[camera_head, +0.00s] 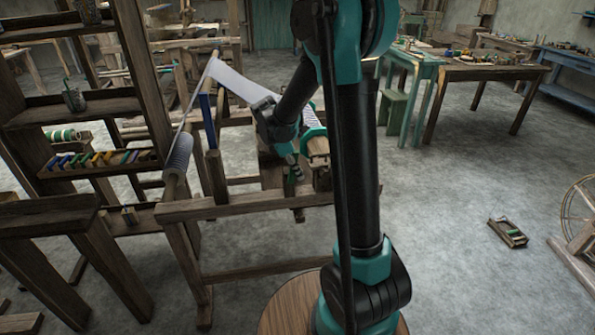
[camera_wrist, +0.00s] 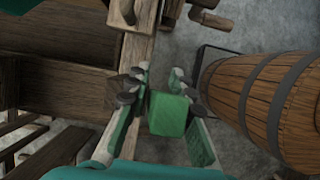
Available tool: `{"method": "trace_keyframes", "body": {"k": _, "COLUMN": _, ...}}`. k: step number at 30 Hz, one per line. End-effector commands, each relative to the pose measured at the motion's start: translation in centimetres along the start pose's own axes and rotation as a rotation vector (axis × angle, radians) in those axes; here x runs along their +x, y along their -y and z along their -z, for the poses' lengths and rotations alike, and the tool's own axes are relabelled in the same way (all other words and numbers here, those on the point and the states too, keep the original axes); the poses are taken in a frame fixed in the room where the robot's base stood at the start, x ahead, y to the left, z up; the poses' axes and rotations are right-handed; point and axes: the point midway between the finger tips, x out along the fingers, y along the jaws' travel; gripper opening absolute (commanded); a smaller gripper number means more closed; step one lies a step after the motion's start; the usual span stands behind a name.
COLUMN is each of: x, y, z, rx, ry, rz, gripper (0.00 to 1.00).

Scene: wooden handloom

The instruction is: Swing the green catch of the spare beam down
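The green catch (camera_wrist: 168,115) shows in the wrist view as a green block near a wooden post of the loom (camera_wrist: 135,60). My gripper (camera_wrist: 160,82) has its two green-padded fingers apart, one on each side of the block. A narrow gap shows on the left; on the right I cannot tell whether finger and block touch. The catch cannot be made out clearly there.
A wooden barrel (camera_wrist: 265,95) stands close on the right in the wrist view. A shelf rack (camera_head: 95,110) is left of the loom and a workbench (camera_head: 480,73) is at the back right.

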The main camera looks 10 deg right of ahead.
Motion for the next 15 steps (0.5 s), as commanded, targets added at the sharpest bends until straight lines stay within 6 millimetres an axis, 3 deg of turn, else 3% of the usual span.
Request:
{"method": "trace_keyframes", "body": {"k": 1, "x": -0.01, "y": 0.00, "z": 0.00, "rx": 0.000, "ry": 0.000, "rz": 0.000, "gripper": 0.13}}
{"method": "trace_keyframes", "body": {"k": 4, "x": -0.01, "y": 0.00, "z": 0.00, "rx": 0.000, "ry": 0.000, "rz": 0.000, "gripper": 0.00}}
{"method": "trace_keyframes", "body": {"k": 15, "x": -0.02, "y": 0.00, "z": 0.00, "rx": 0.000, "ry": -0.001, "rz": 0.000, "gripper": 0.00}}
